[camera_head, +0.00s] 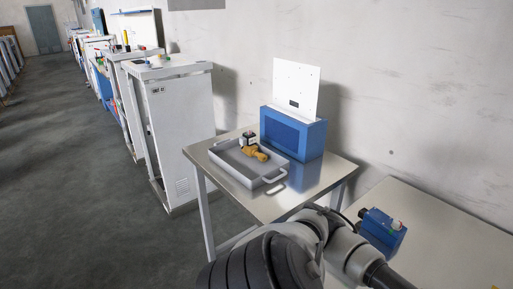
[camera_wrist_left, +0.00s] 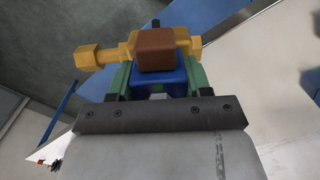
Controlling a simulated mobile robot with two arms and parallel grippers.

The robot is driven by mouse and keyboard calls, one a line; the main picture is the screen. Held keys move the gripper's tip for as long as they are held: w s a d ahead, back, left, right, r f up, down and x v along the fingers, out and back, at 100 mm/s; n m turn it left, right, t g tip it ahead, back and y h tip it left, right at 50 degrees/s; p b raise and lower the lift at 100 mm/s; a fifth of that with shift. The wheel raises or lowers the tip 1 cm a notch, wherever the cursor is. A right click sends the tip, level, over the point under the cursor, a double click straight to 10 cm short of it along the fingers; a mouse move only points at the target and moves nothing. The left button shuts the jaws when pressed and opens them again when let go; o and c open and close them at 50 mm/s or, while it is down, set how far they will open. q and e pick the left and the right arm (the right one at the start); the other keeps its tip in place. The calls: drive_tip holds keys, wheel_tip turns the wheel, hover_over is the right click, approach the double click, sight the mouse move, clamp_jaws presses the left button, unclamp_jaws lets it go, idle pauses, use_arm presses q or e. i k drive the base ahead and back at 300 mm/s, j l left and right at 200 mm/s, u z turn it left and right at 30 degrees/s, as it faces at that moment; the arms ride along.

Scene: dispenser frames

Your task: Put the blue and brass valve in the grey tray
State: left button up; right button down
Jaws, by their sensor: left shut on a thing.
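The blue and brass valve (camera_wrist_left: 160,76) is in the left wrist view, with a yellow brass body lying crosswise, a blue block and a brown block on top. My left gripper (camera_wrist_left: 152,88) has its green fingers on both sides of the blue block and is shut on it. The grey tray (camera_head: 223,163) is on a metal table in the head view. A brass valve with a black and white top (camera_head: 253,147) lies in it. In the head view my arm is at the bottom centre, and its gripper cannot be made out. My right gripper is not in view.
A blue box (camera_head: 294,135) with an upright white panel (camera_head: 296,88) stands behind the tray on the metal table (camera_head: 268,208). A blue device (camera_head: 382,232) sits on a lower-right bench (camera_head: 450,240). White cabinets (camera_head: 180,125) stand to the left along the wall.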

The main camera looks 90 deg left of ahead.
sight(242, 166)
drive_tip(key=k+j, duration=0.25)
drive_tip(key=j, duration=0.25)
drive_tip(key=k+j, duration=0.2)
drive_tip(key=j, duration=0.25)
drive_tip(key=k+j, duration=0.25)
drive_tip(key=j, duration=0.25)
drive_tip(key=k+j, duration=0.2)
drive_tip(key=j, duration=0.25)
drive_tip(key=k+j, duration=0.25)
drive_tip(key=j, duration=0.25)
drive_tip(key=k+j, duration=0.2)
drive_tip(key=j, duration=0.25)
drive_tip(key=k+j, duration=0.25)
drive_tip(key=j, duration=0.25)
drive_tip(key=k+j, duration=0.2)
drive_tip(key=j, duration=0.25)
